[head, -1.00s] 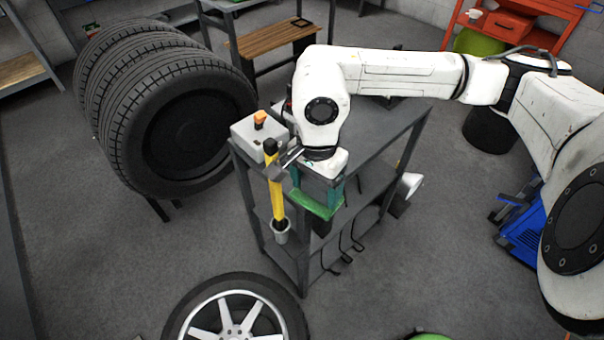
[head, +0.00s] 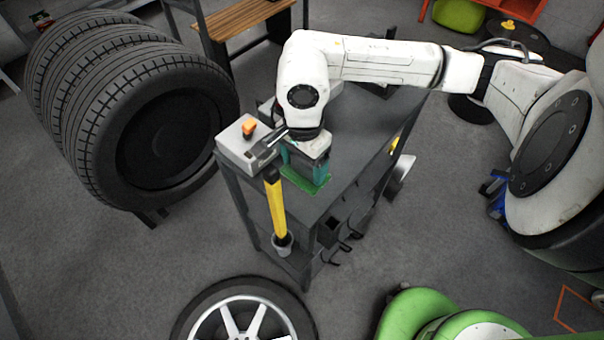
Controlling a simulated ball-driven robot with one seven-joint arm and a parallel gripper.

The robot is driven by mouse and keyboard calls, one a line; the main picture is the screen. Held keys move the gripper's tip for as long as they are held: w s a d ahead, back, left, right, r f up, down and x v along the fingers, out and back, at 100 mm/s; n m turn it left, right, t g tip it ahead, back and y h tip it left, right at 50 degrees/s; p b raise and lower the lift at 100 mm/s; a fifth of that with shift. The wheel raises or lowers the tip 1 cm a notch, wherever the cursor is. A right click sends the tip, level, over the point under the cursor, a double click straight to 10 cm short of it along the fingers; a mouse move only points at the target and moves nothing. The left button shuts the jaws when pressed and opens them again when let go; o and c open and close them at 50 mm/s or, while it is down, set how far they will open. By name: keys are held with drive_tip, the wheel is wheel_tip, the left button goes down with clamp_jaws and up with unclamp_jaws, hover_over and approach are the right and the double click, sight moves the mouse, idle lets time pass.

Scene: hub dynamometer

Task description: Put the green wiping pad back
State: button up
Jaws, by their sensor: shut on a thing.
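The green wiping pad (head: 307,183) is a flat green piece under my gripper in the head view. My gripper (head: 306,168), with teal fingers, points down and is shut on the pad. The pad shows over the dark grey top of the cart (head: 345,165), near its front end. I cannot tell whether it touches the top or hangs just above it. The fingertips and part of the pad's upper side are hidden by the gripper.
Large tyres (head: 140,115) stand further left. A wheel (head: 245,315) lies in front. Black hooks (head: 345,240) stick out from the cart's side.

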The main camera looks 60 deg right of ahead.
sight(303, 177)
drive_tip(key=shift+f+p, duration=0.3)
drive_tip(key=shift+f, duration=2.5)
drive_tip(key=shift+f, duration=0.2)
drive_tip(key=o, duration=0.9)
drive_tip(key=shift+r, duration=0.1)
drive_tip(key=shift+c, duration=0.2)
drive_tip(key=shift+r, duration=0.3)
wheel_tip(303, 177, up, 12)
drive_tip(key=shift+f+b, duration=0.15)
drive_tip(key=shift+b, duration=0.4)
